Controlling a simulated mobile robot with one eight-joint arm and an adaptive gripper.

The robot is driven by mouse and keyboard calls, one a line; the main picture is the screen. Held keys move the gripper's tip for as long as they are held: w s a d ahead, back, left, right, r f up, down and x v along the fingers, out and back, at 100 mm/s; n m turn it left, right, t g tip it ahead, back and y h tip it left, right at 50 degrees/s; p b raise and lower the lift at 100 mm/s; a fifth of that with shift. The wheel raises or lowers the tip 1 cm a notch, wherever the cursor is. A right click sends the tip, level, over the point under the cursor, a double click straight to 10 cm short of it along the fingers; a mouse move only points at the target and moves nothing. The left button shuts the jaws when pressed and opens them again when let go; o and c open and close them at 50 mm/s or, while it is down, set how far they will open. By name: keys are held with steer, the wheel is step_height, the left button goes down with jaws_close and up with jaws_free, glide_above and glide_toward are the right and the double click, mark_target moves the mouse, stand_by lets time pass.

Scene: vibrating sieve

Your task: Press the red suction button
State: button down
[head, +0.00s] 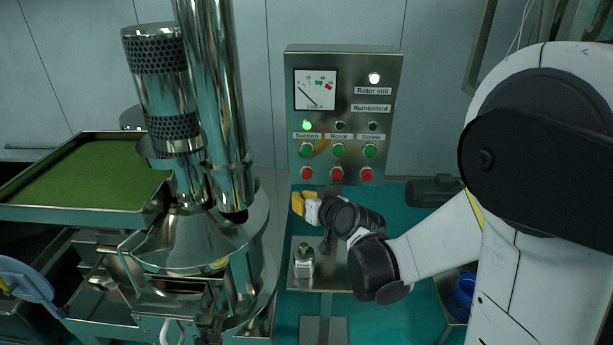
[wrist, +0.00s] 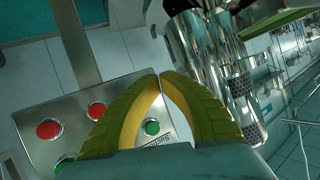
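The control panel (head: 344,115) is upright, with a row of green buttons above a row of red ones. The red suction button (head: 307,173) is the leftmost red one, under the green suction button (head: 305,151). My gripper (head: 298,202) shows just below it, its yellow fingers pointing toward the panel. In the wrist view, the gripper fingertips (wrist: 160,75) meet or nearly meet, with nothing between them. There the green suction button (wrist: 152,127) shows between the fingers, while the red suction button seems hidden behind the left finger. Contact with the panel cannot be told.
The red rotor button (head: 337,173) and red screw button (head: 366,174) sit to the right. The lit suction lamp (head: 307,126) glows green. The metal sieve machine (head: 205,240) stands close on the left.

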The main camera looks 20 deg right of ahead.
steer(key=shift+w+d, duration=0.3)
steer(key=shift+w, duration=0.65)
steer(key=shift+w+d, duration=0.3)
steer(key=shift+w, duration=0.65)
steer(key=shift+w+d, duration=0.3)
steer(key=shift+w, duration=0.65)
steer(key=shift+w, duration=0.1)
steer(key=shift+w+d, duration=0.15)
steer(key=shift+w, duration=0.1)
steer(key=shift+w+d, duration=0.15)
steer(key=shift+w, duration=0.35)
steer(key=shift+b, duration=0.3)
steer(key=shift+s+a, duration=0.3)
steer(key=shift+s, duration=0.6)
steer(key=shift+s, duration=0.1)
steer(key=s, duration=0.1)
steer(key=s+a, duration=0.1)
steer(key=s, duration=0.2)
steer(key=shift+s+a, duration=0.25)
